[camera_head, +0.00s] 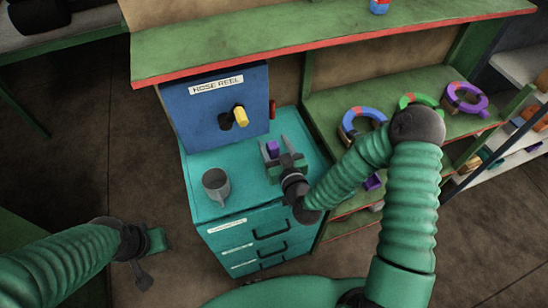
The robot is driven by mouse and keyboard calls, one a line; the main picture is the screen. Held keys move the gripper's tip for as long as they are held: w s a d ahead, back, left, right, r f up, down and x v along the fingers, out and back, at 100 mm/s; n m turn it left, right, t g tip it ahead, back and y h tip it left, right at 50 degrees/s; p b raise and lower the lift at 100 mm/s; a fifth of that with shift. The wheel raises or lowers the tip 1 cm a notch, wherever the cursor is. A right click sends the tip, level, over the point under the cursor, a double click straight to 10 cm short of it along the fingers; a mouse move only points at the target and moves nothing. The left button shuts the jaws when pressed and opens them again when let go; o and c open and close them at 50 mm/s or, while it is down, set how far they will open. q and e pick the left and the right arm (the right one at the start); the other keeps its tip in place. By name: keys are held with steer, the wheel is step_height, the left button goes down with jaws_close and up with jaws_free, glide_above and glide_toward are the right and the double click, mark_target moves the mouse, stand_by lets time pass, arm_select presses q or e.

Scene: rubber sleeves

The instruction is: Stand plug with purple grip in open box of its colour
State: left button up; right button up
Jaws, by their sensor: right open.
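A small block with a purple top (272,147), which looks like the plug's grip, is on the teal cabinet top. My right gripper (273,151) is over the cabinet, open, with its fingers around or beside the purple grip; I cannot tell whether they touch it. The plug's lower part is hidden. My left gripper (151,258) hangs over the floor at lower left, away from the cabinet; its jaw state is unclear. A small purple thing (373,182) shows on the lower shelf, partly behind my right arm; I cannot tell if it is an open box.
A grey mug (216,184) stands on the teal cabinet (208,206) at left. Behind it is a blue HOSE REEL panel (205,110) with a yellow-gripped part (240,116). Coloured rings (464,98) lie on the green shelf at right. A green ledge (300,40) overhangs the back.

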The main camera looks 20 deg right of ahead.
steer(key=shift+w+d+f, duration=0.1)
steer(key=shift+w+f, duration=0.05)
steer(key=shift+w, duration=0.4)
steer(key=shift+w+d+f, duration=0.1)
steer(key=shift+w+f, duration=0.05)
steer(key=shift+w, duration=0.4)
steer(key=shift+a+r, duration=0.15)
steer(key=shift+a, duration=0.75)
steer(key=shift+c, duration=0.8)
steer(key=shift+a, duration=0.1)
steer(key=shift+c, duration=2.4)
steer(key=shift+d, duration=0.2)
steer(key=shift+c, duration=1.2)
arm_select(q)
steer(key=shift+f, duration=0.2)
arm_select(e)
steer(key=shift+d, duration=0.45)
jaws_close()
